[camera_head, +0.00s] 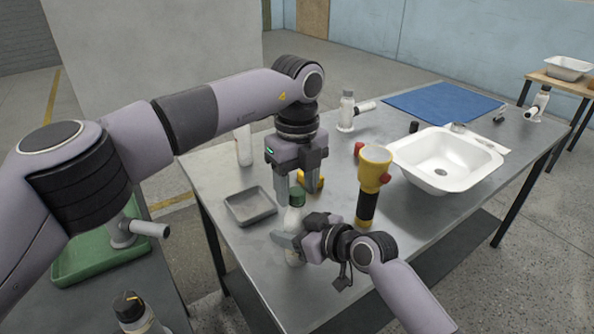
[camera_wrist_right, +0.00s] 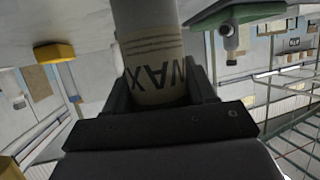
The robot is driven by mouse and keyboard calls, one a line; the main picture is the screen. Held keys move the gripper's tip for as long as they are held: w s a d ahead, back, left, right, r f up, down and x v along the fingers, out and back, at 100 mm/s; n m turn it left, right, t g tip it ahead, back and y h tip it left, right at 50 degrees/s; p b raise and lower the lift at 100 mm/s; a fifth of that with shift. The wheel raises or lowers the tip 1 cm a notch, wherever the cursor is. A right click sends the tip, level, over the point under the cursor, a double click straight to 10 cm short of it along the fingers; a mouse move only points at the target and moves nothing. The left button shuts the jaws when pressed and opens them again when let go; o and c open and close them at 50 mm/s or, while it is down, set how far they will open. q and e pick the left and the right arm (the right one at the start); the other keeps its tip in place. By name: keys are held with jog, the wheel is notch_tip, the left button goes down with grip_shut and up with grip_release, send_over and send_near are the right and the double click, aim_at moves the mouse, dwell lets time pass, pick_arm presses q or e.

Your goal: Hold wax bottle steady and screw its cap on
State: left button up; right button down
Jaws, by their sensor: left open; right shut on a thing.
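I cannot tell how tightly the cap sits. My right gripper (camera_head: 289,245) is shut around the bottle's lower body. The right wrist view shows its label reading WAX (camera_wrist_right: 155,72) between the fingers. My left gripper (camera_head: 296,188) points down from above, open, with its fingers around the cap's height. Whether either finger touches the cap is unclear.
A grey tray (camera_head: 250,207) lies left of the bottle. A yellow and black flashlight (camera_head: 372,185) stands close on the right. A white basin (camera_head: 445,160) and blue mat (camera_head: 443,103) are farther back. A white bottle (camera_head: 244,146) stands behind the left gripper.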

pick_arm(q)
jog(key=shift+f, duration=0.1)
grip_shut()
jog(key=m, duration=0.4)
jog(key=shift+m, duration=0.3)
jog(key=m, duration=0.4)
jog(key=shift+m, duration=0.3)
jog(key=m, duration=0.2)
jog(key=shift+m, duration=0.4)
jog(key=m, duration=0.4)
jog(key=shift+m, duration=0.4)
jog(key=m, duration=0.7)
jog(key=shift+m, duration=0.4)
jog(key=shift+o, duration=0.7)
grip_release()
